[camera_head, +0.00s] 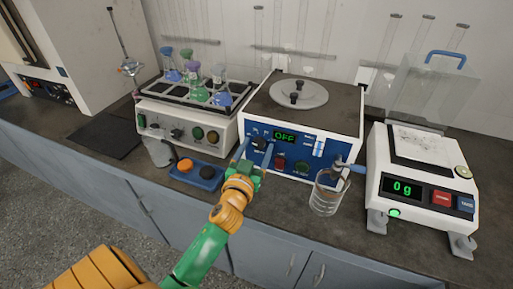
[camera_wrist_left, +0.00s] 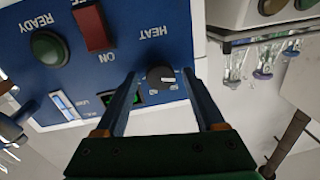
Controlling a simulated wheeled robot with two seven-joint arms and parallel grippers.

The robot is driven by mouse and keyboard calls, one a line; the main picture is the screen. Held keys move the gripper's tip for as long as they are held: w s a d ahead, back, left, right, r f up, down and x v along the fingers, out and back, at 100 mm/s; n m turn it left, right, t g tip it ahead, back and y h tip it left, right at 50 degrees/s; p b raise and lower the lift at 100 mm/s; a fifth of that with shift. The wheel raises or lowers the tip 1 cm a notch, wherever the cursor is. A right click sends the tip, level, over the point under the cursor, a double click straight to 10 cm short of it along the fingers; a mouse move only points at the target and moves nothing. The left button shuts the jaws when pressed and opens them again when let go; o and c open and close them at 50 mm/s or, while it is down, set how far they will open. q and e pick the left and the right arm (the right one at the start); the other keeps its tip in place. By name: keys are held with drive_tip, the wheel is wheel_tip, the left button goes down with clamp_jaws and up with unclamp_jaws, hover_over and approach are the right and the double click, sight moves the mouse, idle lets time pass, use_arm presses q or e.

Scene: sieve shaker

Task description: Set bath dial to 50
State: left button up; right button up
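The bath (camera_head: 335,114) is a white box with a blue front panel, a round lid on top and a green display (camera_head: 285,136) reading OFF. Its dial (camera_wrist_left: 160,78) is a small dark knob with a light pointer mark, beside the HEAT label in the left wrist view. My left gripper (camera_head: 254,150) is at the left part of the panel. In the left wrist view its two fingers (camera_wrist_left: 159,76) are spread, one on each side of the dial, with visible gaps. My right gripper is not in view.
A red switch (camera_wrist_left: 95,27) and a green READY lamp (camera_wrist_left: 47,47) share the panel. A glass beaker (camera_head: 325,197) stands under a tap at right. A balance (camera_head: 413,205) is further right. A flask shaker (camera_head: 185,123) and a blue tray (camera_head: 195,175) are at left.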

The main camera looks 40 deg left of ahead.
use_arm(q)
clamp_jaws()
drive_tip(key=shift+m, duration=0.3)
drive_tip(key=m, duration=0.4)
drive_tip(key=shift+m, duration=0.3)
drive_tip(key=shift+m+t, duration=0.3)
drive_tip(key=shift+m, duration=2.1)
drive_tip(key=shift+c, duration=0.2)
unclamp_jaws()
drive_tip(key=shift+o, duration=1.1)
drive_tip(key=shift+f, duration=0.1)
